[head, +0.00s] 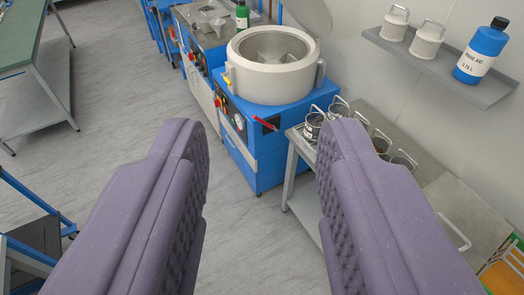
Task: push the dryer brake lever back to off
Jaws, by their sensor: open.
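The dryer (275,66) is a round cream tub, open at the top, on a blue cabinet (244,165) in the upper middle of the head view. A red lever (264,122), which looks like the brake lever, sticks out at the cabinet's front near its right corner. It slants a little across a dark plate; I cannot tell which setting it is in. My gripper (263,165) is open and empty, its two purple padded fingers spread wide in the foreground. The lever shows in the gap between them, farther off and apart from both.
A metal table (447,190) with several small metal baskets stands right of the dryer, partly behind my right finger. A wall shelf (440,68) holds white canisters and a blue bottle (482,50). A green-topped bench (30,32) is far left. Grey floor (105,110) lies clear before the dryer.

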